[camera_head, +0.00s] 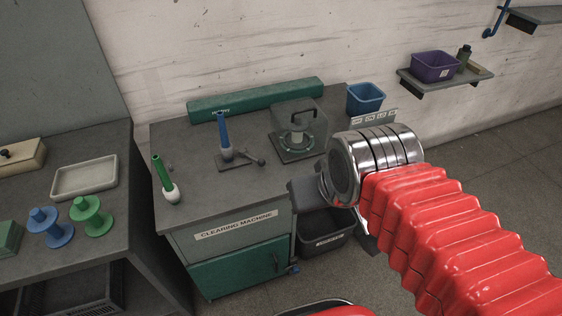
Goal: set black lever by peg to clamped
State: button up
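The black lever (254,158) is a short dark arm with a round knob, low beside the peg on the grey machine top. The peg stands on a dark base plate and carries a blue cone (224,135) with a pale lower end, which hides most of the peg. The lever points to the right, away from the cone; I cannot tell whether it is clamped. My gripper (308,196) appears as a dark grey block beyond my metal wrist, right of and nearer than the lever, apart from it. Its fingertips cannot be made out.
A dark bin (325,238) stands right. The left table holds spools and a tray (85,177).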

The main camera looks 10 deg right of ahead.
aim_at(261, 163)
jog(key=z, duration=1.05)
jog(key=k, duration=0.65)
jog(key=u, duration=0.9)
jog(key=i, duration=1)
jog(key=u, duration=0.25)
